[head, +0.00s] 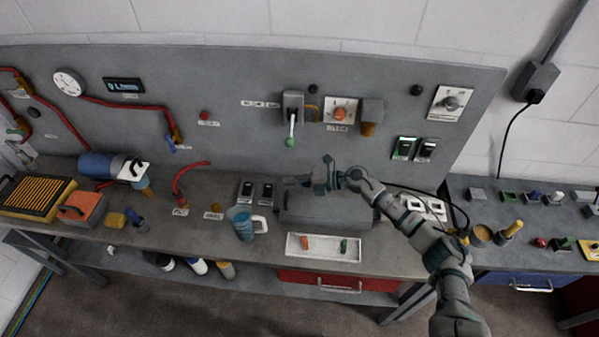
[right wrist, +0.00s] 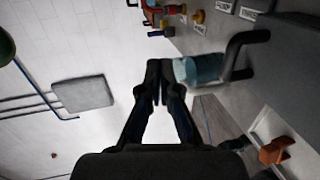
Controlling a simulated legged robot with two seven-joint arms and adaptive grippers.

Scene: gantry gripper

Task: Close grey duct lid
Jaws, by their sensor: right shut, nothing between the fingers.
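A low grey box (head: 330,209), which looks like the grey duct, sits on the bench behind a white tray. I cannot clearly tell its lid from its body or see how far the lid stands open. My right gripper (head: 292,181) is above the back left of the box, pointing left, shut and empty. My right forearm crosses over the right end of the box and hides part of it. In the right wrist view the fingertips (right wrist: 161,70) are together, with nothing between them. My left gripper is not in view.
A blue mug (head: 241,222) stands left of the box; it also shows in the right wrist view (right wrist: 203,69). The white tray (head: 322,256) holds small red and green parts. Switches (head: 257,190) lie behind the mug. A lever with a green knob (head: 291,130) hangs above.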

